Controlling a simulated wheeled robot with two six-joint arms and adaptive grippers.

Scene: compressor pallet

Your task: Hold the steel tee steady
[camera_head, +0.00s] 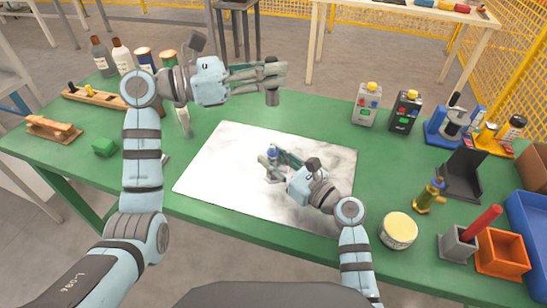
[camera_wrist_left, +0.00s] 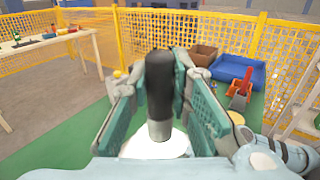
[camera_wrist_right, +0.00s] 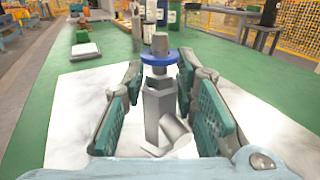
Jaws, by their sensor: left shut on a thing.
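The steel tee (camera_wrist_right: 160,110) stands upright on the white mat (camera_head: 215,160), with a blue ring and a grey stem on top and a side branch low on its front right. Its blue ring shows in the head view (camera_head: 271,152). My right gripper (camera_head: 276,162) is low over the mat, its fingers on either side of the tee; a gap shows at the left finger in the right wrist view. My left gripper (camera_head: 272,72) is high above the mat's back edge, shut on a dark-topped grey cylinder (camera_wrist_left: 160,95). The cylinder's lower end hangs below the fingers.
A yellow-lidded tin (camera_head: 397,230), a brass valve (camera_head: 430,195) and an orange bin (camera_head: 502,252) are at the right. Bottles (camera_head: 122,57) stand at the back left. Most of the mat is clear.

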